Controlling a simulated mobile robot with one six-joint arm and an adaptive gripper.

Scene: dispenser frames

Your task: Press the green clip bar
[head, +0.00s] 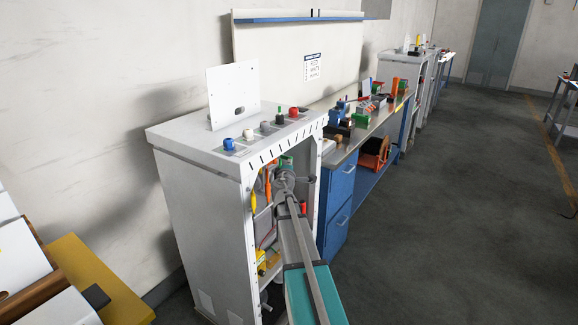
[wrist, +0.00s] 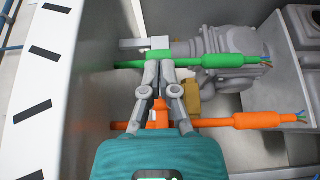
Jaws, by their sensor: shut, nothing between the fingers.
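The green clip bar (wrist: 158,54) shows in the wrist view as a small green block below a grey bracket, in line with a thick green cable (wrist: 222,60). My gripper (wrist: 159,68) is shut and empty, with its fingertips at the lower edge of the green block. I cannot tell whether they touch it. In the head view my gripper (head: 284,176) reaches into the open front of the white cabinet (head: 200,195), just below a small green part (head: 286,161). My fingers hide some of the clip area.
An orange cable (wrist: 255,120) with an orange block runs below the green one, partly behind my fingers. The cabinet's slotted side wall (wrist: 45,85) stands close on the left, and a grey box (wrist: 295,65) on the right. A blue workbench (head: 340,195) adjoins the cabinet.

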